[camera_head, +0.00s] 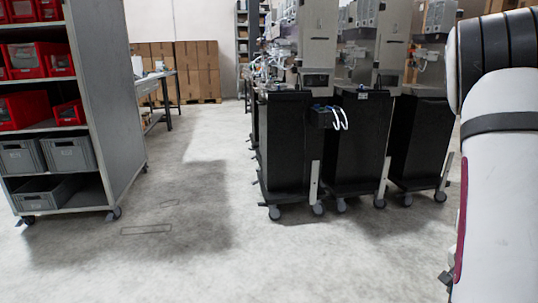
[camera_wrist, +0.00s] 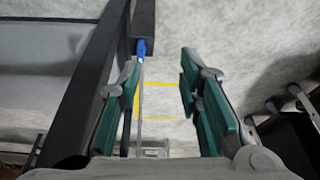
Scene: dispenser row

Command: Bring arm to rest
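In the wrist view my gripper (camera_wrist: 160,75) is open, with its two teal-padded fingers spread apart. No object sits between the fingertips; the pale floor shows in the gap. A dark bar with a blue-tipped part (camera_wrist: 141,47) lies beyond the left finger; I cannot tell how far from it. In the head view my white arm (camera_head: 500,170) fills the right edge. The gripper itself cannot be made out clearly there.
Several black wheeled dispenser carts (camera_head: 287,145) stand at centre right. A grey shelf unit (camera_head: 112,95) with red and grey bins is on the left. A table (camera_head: 157,85) and stacked cartons (camera_head: 198,70) are at the back. The floor (camera_head: 190,185) between shelf and carts is clear.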

